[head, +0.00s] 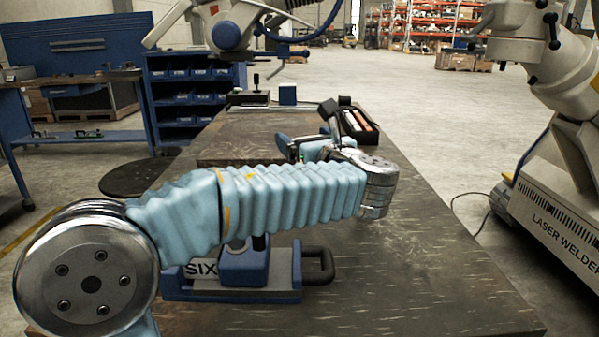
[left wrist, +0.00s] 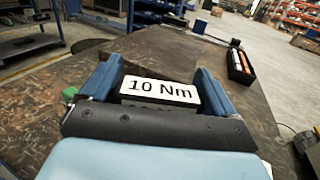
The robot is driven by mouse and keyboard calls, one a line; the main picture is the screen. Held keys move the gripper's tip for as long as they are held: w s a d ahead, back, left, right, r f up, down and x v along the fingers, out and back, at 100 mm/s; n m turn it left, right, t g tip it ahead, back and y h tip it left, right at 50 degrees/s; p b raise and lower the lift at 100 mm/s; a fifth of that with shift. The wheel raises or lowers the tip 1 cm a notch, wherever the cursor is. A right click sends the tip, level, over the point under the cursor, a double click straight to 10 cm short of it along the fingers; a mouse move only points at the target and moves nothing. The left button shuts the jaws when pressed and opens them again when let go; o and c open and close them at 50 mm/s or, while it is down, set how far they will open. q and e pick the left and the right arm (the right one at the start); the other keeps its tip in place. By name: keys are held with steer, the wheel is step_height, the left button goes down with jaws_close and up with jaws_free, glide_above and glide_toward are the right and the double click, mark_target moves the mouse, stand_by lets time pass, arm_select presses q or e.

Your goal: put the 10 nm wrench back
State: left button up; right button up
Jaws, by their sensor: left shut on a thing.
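The 10 Nm wrench shows in the left wrist view as a black block with a white "10 Nm" label (left wrist: 158,90), between the two blue fingers of my left gripper (left wrist: 157,84). The gripper is shut on it. In the head view my left gripper (head: 310,140) is over the dark workbench, partly hidden behind my blue-sleeved arm; I cannot clearly make out the wrench there. Its height above the bench is hard to tell. My right gripper is not in view.
A black tray (head: 358,125) with orange and white items lies right of the gripper. A blue device marked SIX (head: 230,282) with a black handle stands under my arm. A laser welder (head: 565,210) stands at the right. The bench's right part is clear.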

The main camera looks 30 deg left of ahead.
arm_select(q)
steer(key=w+a+f, duration=0.2)
steer(key=a+f, duration=0.1)
steer(key=f, duration=0.4)
steer(key=shift+f+b, duration=0.3)
steer(key=shift+w+f, duration=0.1)
steer(key=o, duration=1.1)
steer(key=shift+d, duration=0.1)
steer(key=v, duration=1.2)
steer(key=shift+b, duration=0.45)
